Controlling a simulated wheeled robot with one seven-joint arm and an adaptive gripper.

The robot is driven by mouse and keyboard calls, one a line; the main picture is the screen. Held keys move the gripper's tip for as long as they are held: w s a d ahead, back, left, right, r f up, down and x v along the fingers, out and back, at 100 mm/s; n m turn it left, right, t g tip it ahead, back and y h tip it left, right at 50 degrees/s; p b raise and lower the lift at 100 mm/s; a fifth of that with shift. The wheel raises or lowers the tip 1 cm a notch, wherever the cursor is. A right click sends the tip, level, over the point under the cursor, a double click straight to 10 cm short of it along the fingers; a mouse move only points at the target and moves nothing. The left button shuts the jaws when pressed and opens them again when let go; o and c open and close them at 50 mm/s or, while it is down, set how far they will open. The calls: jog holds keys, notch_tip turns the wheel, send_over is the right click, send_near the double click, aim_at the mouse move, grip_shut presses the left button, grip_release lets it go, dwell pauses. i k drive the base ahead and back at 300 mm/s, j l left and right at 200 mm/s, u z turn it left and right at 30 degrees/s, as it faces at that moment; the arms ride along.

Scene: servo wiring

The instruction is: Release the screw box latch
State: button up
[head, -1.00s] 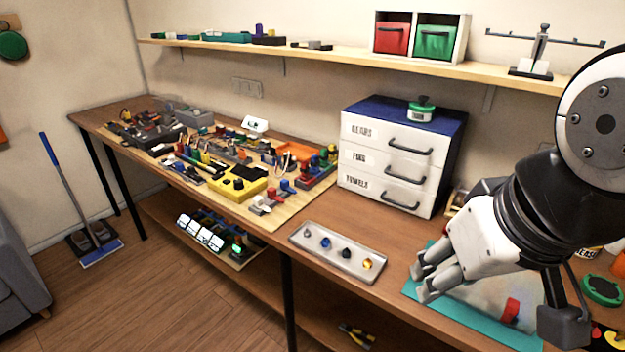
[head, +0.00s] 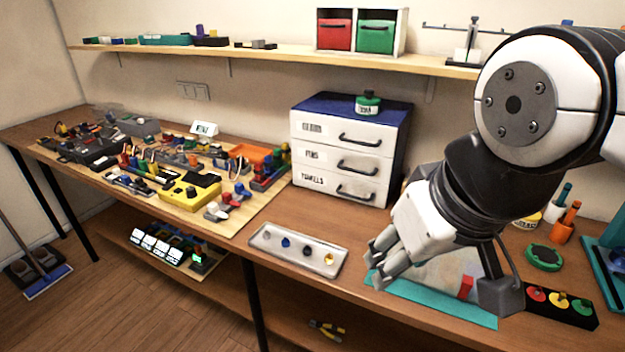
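A teal mat (head: 440,309) lies on the workbench at the lower right. On it is a pale grey, low item with a red block-like part (head: 466,287) at its right side. I cannot tell for sure that this is the screw box and its latch. My gripper (head: 377,266) hangs over the left edge of the mat, pointing down and left. Its two fingers look apart with nothing between them. It is to the left of the red part, and my wrist and arm hide some of the area behind.
A grey tray (head: 262,242) with small knobs lies left of the gripper. The labelled drawer unit (head: 296,154) stands behind. A black strip with coloured buttons (head: 577,316), a green round item (head: 543,257) and an orange cup (head: 562,232) are at the right.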

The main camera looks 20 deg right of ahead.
aim_at(467, 281)
jog(key=j+z, duration=0.15)
jog(key=z, duration=0.8)
jog(key=l+u, duration=0.25)
jog(key=l, duration=0.15)
jog(key=l+u, duration=0.25)
jog(key=l, duration=0.15)
jog(key=i+l+u, duration=0.2)
jog(key=j, duration=0.05)
